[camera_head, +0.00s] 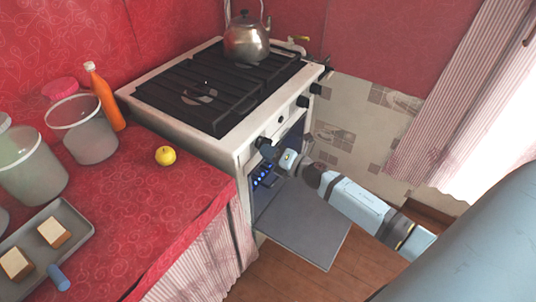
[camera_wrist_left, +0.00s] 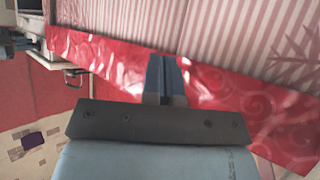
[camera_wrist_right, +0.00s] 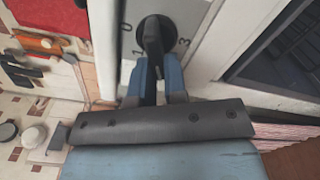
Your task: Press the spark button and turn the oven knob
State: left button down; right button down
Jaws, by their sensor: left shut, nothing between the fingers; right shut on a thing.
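The white stove (camera_head: 222,141) has black controls on its front panel. A black oven knob (camera_wrist_right: 152,36) on a dial plate marked 0, 1 and 3 shows in the right wrist view. My right gripper (camera_wrist_right: 158,75) is shut on this knob. In the head view the right gripper (camera_head: 275,153) is at the near end of the panel. A small dark control (camera_head: 281,119) sits mid-panel; I cannot tell whether it is the spark button. Blue flames (camera_head: 262,178) show inside the oven. My left gripper (camera_wrist_left: 167,75) is shut and empty near red oilcloth; the head view does not show it.
The oven door (camera_head: 302,228) hangs open below my right arm. A kettle (camera_head: 246,40) stands on the stove's back. The red counter (camera_head: 165,205) at left holds a yellow fruit (camera_head: 165,156), an orange bottle (camera_head: 104,98), canisters (camera_head: 88,135) and a bread tray (camera_head: 75,222).

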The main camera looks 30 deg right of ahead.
jog(key=shift+f+n, duration=0.1)
jog(key=shift+n, duration=0.3)
jog(key=c, duration=1.2)
grip_release()
jog(key=shift+o, duration=0.2)
jog(key=shift+s, duration=0.1)
jog(key=v, duration=1.3)
jog(key=shift+s, duration=0.35)
jog(key=shift+d, duration=0.1)
